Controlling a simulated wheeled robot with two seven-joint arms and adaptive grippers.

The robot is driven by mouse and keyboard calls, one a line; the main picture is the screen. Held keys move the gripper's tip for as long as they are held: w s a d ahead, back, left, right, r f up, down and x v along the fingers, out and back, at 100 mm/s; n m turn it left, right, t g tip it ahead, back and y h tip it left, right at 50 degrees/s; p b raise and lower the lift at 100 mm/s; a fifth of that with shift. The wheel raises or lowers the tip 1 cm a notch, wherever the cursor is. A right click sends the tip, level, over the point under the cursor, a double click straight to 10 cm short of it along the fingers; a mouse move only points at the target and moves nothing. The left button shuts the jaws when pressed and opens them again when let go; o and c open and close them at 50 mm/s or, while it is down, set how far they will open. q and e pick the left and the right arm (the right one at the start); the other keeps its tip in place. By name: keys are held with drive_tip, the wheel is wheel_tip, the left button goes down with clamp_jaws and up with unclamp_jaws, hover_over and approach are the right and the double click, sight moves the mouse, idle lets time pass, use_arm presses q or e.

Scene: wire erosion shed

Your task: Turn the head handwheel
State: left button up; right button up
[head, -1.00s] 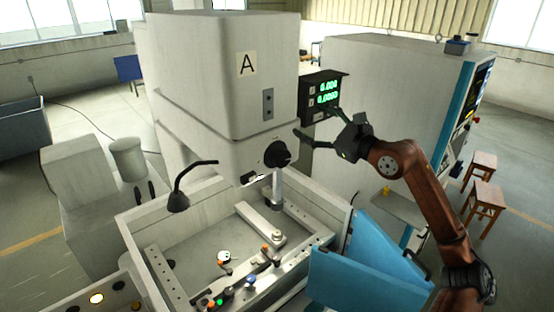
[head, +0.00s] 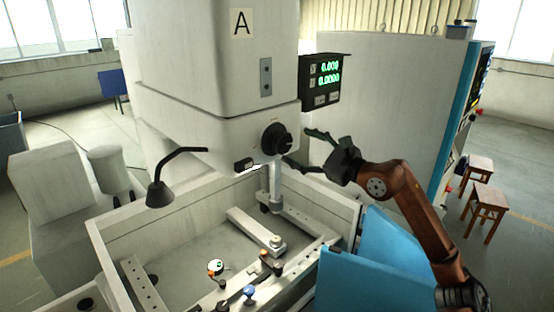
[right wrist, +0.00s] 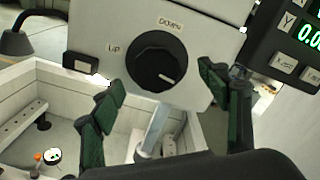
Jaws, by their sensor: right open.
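The head handwheel is a black round knob (head: 276,139) on the front of the white machine head (head: 215,140). In the right wrist view the handwheel (right wrist: 157,62) sits between labels reading "UP" and "DOWN", with a pale mark at its lower right. My right gripper (head: 300,150) is open and empty, just to the right of the handwheel, with its fingers pointing at it. In the right wrist view its green-padded fingers (right wrist: 160,85) are spread to either side below the handwheel, apart from it. My left gripper is out of view.
A readout box (head: 325,80) with green digits hangs right of the head. A black lamp (head: 160,192) bends over the tank (head: 130,225), which holds clamps and a small dial. Blue open doors (head: 370,262) stand below my right arm. Stools (head: 485,208) are at the right.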

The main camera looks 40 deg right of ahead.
sight(286, 144)
drive_tip(key=shift+w+f, duration=0.3)
drive_tip(key=shift+f, duration=0.3)
drive_tip(key=w, duration=0.4)
drive_tip(key=w+p, duration=0.1)
drive_tip(key=w, duration=0.1)
drive_tip(key=shift+w+a, duration=0.1)
drive_tip(key=shift+a, duration=0.2)
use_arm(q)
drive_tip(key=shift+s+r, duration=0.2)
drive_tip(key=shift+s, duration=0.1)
use_arm(e)
drive_tip(key=shift+w, duration=0.55)
drive_tip(key=shift+c, duration=0.3)
drive_tip(key=c, duration=1.1)
